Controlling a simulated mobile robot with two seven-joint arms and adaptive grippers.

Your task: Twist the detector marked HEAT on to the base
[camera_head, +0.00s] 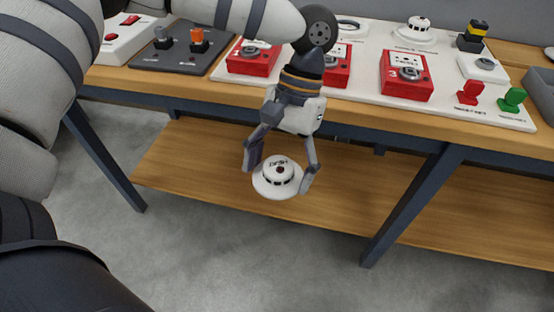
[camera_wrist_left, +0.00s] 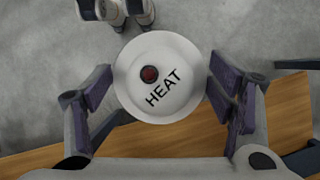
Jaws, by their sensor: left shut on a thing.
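The white, round detector marked HEAT (camera_head: 276,187) has a wide rim and a dark red dot on its face. My left gripper (camera_head: 279,177) is shut on it, with a finger on each side. It hangs in front of the table edge, above the lower shelf level. The HEAT lettering shows clearly in the left wrist view (camera_wrist_left: 160,77), between the two purple-padded fingers. A pale ring that looks like the base (camera_head: 350,23) lies on the white board behind my left wrist, partly hidden.
The table (camera_head: 455,137) carries several red call-point boxes (camera_head: 407,84), a grey panel with an orange knob (camera_head: 197,39), and red and green tags (camera_head: 512,99). Another white detector (camera_head: 416,27) sits at the back. A grey bin (camera_head: 541,95) stands at the right.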

